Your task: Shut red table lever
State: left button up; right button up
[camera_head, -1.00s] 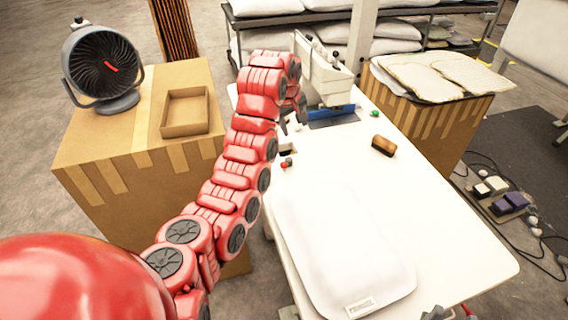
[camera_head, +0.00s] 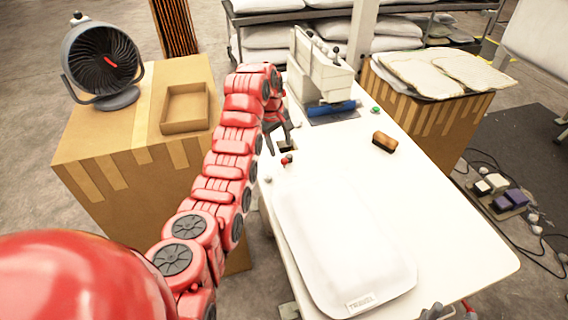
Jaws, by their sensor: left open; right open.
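A small red lever (camera_head: 287,160) with a dark part stands on the left side of the white table (camera_head: 450,240). My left gripper (camera_head: 279,140) is open, with its dark fingers pointing down just behind the red lever. I see a gap between the fingers and the lever, but cannot tell their height over the table. My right gripper (camera_head: 438,312) shows only in part at the bottom edge, and it is open.
A white pillow (camera_head: 340,240) lies on the table's front half. A white machine (camera_head: 318,75) with a blue part stands behind my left gripper. A brown brush-like block (camera_head: 384,141) and a green knob (camera_head: 375,110) sit to the right. A fan (camera_head: 102,62) and cardboard tray (camera_head: 186,108) are left.

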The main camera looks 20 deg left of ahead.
aim_at(283, 159)
pick_arm(q)
jog(key=f, duration=0.2)
jog(key=f+p, duration=0.1)
jog(key=f, duration=0.1)
jog(key=w+f+p, duration=0.1)
jog(key=f, duration=0.1)
jog(key=shift+d+f, duration=0.25)
jog(key=shift+d, duration=0.05)
jog(key=shift+w+d+f+p, duration=0.1)
jog(key=shift+f+p, duration=0.05)
jog(key=shift+f, duration=0.3)
jog(key=shift+w+f+p, duration=0.1)
jog(key=shift+f+p, duration=0.05)
jog(key=shift+f, duration=0.3)
grip_shut()
jog(key=shift+r, duration=0.1)
